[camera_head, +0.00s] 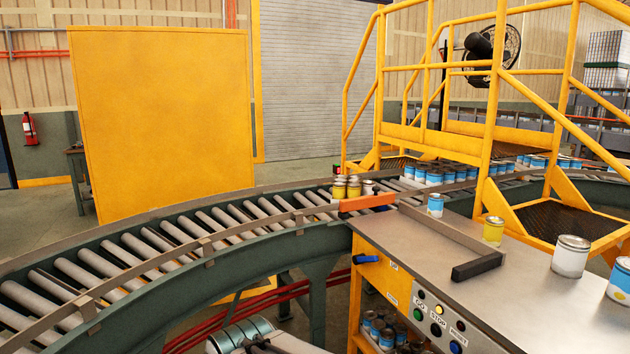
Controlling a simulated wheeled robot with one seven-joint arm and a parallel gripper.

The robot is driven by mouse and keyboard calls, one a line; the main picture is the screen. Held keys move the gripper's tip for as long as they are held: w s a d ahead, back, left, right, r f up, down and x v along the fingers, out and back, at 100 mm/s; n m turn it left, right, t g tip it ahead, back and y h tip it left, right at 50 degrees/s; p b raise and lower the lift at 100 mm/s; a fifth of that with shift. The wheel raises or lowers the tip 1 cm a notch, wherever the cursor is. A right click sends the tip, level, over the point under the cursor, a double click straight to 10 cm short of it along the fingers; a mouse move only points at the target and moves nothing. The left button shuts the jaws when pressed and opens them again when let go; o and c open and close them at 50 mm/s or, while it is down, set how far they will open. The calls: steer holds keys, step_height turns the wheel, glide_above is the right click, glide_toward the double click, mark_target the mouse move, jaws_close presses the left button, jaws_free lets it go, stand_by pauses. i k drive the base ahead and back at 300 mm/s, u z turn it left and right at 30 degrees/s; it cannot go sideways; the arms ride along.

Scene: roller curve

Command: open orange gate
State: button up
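The orange gate (366,202) is a short orange bar at the inner side of the roller conveyor, by the far left corner of the metal worktable (545,300). It lies roughly level, just in front of a small group of yellow-labelled cans (347,189) on the rollers. It appears to stand across the gap between the conveyor rail and the table; its exact hinge cannot be made out. My gripper is not in view; only what seems to be part of my arm shows at the bottom edge.
The conveyor (160,243) curves from lower left to right, with several blue cans (436,175) further along. A metal bar with a black handle (478,266) lies across the table. Loose cans (571,256) stand on it. A control panel (437,316) and yellow stairs (490,120) are nearby.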

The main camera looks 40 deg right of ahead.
mark_target(375, 200)
steer(key=z, duration=0.2)
steer(key=i, duration=1.55)
steer(key=z, duration=1.1)
steer(key=i, duration=1)
steer(key=z, duration=1.55)
steer(key=i, duration=0.6)
steer(key=z, duration=0.4)
